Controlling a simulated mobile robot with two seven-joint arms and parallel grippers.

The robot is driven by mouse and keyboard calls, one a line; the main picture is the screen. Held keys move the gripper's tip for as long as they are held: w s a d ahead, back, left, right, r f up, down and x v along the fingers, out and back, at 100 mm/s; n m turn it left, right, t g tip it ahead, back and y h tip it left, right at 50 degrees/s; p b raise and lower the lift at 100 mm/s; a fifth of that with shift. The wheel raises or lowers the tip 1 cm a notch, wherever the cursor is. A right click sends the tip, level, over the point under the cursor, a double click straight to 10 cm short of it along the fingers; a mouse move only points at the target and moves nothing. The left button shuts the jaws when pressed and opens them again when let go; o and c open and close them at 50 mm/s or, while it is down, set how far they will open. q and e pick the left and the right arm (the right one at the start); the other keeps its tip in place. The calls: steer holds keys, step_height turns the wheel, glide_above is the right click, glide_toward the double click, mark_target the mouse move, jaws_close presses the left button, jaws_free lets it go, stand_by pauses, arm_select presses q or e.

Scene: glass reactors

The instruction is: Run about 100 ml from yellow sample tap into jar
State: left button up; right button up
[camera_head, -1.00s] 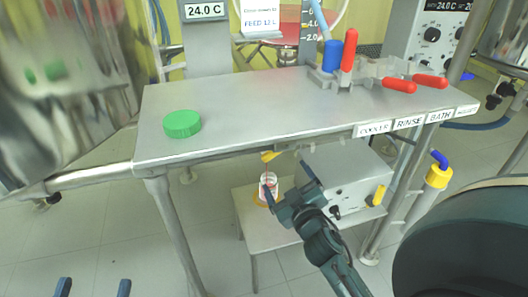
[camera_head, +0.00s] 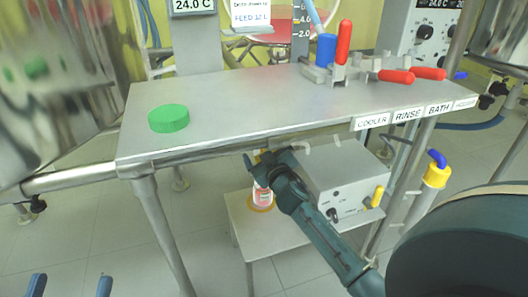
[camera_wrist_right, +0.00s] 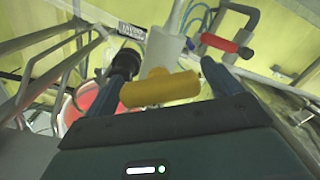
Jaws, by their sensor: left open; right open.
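The jar (camera_head: 263,198) stands upright on a low stand (camera_head: 290,232) under the bench, on an orange ring. Its lower part looks pinkish-red; the level cannot be read. The yellow sample tap handle (camera_head: 258,155) is above it under the bench edge, mostly hidden by my right gripper (camera_head: 268,162). In the right wrist view, the yellow handle (camera_wrist_right: 160,90) lies across between the open fingers of my right gripper (camera_wrist_right: 165,70); contact cannot be told. The green lid (camera_head: 168,118) lies on the bench. My left gripper (camera_head: 70,286) is open and empty at the lower left.
The metal bench (camera_head: 250,100) carries red-handled valves (camera_head: 343,42) and a blue cylinder (camera_head: 326,50). A grey box (camera_head: 345,180) with a yellow knob stands right of the jar. A steel vessel (camera_head: 60,80) fills the upper left. Floor is free at lower left.

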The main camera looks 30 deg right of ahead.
arm_select(q)
steer(key=shift+r, duration=0.1)
arm_select(e)
steer(key=shift+w, duration=0.15)
steer(key=shift+c, duration=0.4)
steer(key=c, duration=0.9)
